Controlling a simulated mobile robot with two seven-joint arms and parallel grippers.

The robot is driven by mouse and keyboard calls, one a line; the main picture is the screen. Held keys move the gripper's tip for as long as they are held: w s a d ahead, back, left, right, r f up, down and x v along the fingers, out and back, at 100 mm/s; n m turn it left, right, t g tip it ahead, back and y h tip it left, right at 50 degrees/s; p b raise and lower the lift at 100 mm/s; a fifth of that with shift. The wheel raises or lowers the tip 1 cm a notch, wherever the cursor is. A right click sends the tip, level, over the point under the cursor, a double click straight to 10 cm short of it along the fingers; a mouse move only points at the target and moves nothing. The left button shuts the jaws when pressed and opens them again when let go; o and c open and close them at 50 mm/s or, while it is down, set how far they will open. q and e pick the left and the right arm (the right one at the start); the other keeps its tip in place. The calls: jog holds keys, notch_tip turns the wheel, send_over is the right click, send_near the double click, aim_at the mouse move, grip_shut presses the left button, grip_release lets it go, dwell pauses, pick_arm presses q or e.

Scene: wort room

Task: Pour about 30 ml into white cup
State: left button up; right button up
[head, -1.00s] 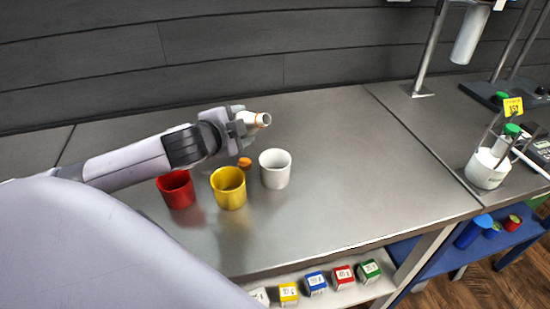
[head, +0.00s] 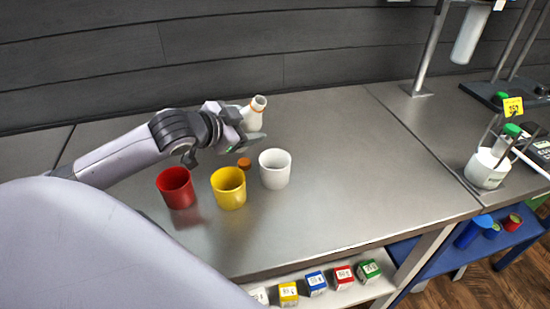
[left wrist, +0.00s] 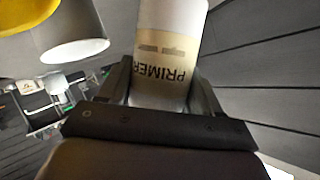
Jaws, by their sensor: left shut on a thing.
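The white cup (head: 275,169) stands upright on the metal bench, to the right of the yellow cup (head: 228,188) and the red cup (head: 176,188). My left gripper (head: 236,121) is shut on a white bottle (head: 253,114) with an open, orange-ringed mouth. The bottle is slightly tilted, its mouth up and to the right, behind and above the white cup. In the left wrist view the bottle (left wrist: 166,60) sits between the fingers, its label reading PRIMER; the white cup (left wrist: 75,45) and yellow cup (left wrist: 40,25) show at upper left. My right gripper is not in view.
A small orange cap (head: 244,163) lies on the bench behind the yellow and white cups. The bench (head: 370,170) is clear right of the white cup. A white container with green-capped tubes (head: 487,170) stands further right. Small coloured boxes (head: 316,283) sit on a shelf below.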

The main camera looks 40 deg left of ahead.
pick_arm(q)
jog(key=shift+a+n+h, duration=0.2)
jog(key=shift+n+h, duration=0.3)
jog(key=shift+h, duration=0.1)
jog(key=shift+r+n+h, duration=0.4)
jog(key=shift+r+n, duration=0.2)
jog(key=shift+r, duration=0.15)
jog(key=shift+d+f+n+h, duration=0.1)
jog(key=shift+f+n+h, duration=0.1)
jog(key=shift+n+h, duration=0.4)
dwell(0.4)
